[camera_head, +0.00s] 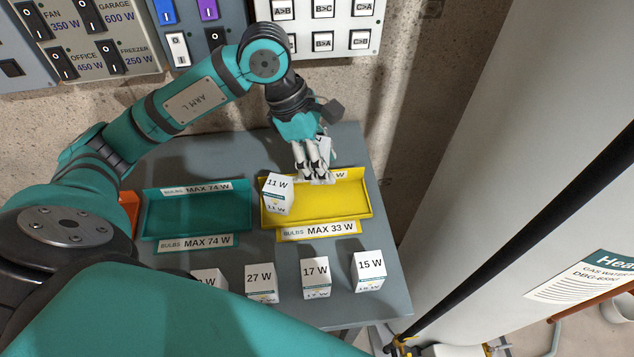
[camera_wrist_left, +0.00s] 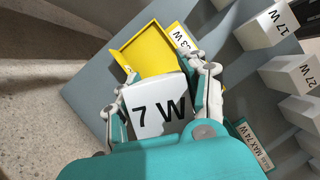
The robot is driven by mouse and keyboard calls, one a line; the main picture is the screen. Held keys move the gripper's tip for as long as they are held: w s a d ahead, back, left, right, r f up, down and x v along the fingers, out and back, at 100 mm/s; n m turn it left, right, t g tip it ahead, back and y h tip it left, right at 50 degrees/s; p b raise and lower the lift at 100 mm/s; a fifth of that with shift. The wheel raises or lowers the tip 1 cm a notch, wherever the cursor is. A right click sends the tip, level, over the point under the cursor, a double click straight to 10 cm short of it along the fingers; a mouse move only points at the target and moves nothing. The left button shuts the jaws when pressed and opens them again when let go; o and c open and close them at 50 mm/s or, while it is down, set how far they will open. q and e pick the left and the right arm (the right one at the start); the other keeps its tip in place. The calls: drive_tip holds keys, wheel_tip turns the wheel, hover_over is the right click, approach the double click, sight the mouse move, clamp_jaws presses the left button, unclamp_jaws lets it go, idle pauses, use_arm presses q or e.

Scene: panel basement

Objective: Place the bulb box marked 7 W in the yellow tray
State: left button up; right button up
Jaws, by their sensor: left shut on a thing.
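My left gripper (camera_head: 313,165) is shut on the white 7 W bulb box (camera_wrist_left: 160,106), whose label reads clearly in the left wrist view. In the head view the fingers mostly hide this box, over the back edge of the yellow tray (camera_head: 343,206). The yellow tray also shows in the left wrist view (camera_wrist_left: 135,60), beyond the held box. A box marked 11 W (camera_head: 278,193) is in the left part of the yellow tray, whose front label reads MAX 33 W. My right gripper is not in view.
A teal tray (camera_head: 197,213) marked MAX 74 W stands left of the yellow one and looks empty. Boxes marked 27 W (camera_head: 261,282), 17 W (camera_head: 315,277) and 15 W (camera_head: 369,270) stand along the front, beside one partly hidden box (camera_head: 209,281). Switch panels (camera_head: 324,27) are on the wall behind.

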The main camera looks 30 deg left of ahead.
use_arm(q)
drive_tip(key=p, duration=0.1)
hover_over(329, 205)
drive_tip(key=a, duration=0.2)
drive_tip(key=f, duration=0.5)
drive_tip(key=shift+s+d+f, duration=0.15)
drive_tip(key=shift+s+d, duration=0.1)
drive_tip(key=shift+s, duration=0.05)
drive_tip(key=shift+w+f+p, duration=0.1)
drive_tip(key=shift+f+p, duration=0.4)
drive_tip(key=shift+f, duration=1.8)
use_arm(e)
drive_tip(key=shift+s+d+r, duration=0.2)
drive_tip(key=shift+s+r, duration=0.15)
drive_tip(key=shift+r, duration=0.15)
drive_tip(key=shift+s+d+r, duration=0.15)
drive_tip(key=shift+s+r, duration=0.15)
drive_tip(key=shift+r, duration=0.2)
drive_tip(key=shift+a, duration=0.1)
use_arm(q)
drive_tip(key=shift+f, duration=0.15)
drive_tip(key=o, duration=1.2)
drive_tip(key=shift+c, duration=0.2)
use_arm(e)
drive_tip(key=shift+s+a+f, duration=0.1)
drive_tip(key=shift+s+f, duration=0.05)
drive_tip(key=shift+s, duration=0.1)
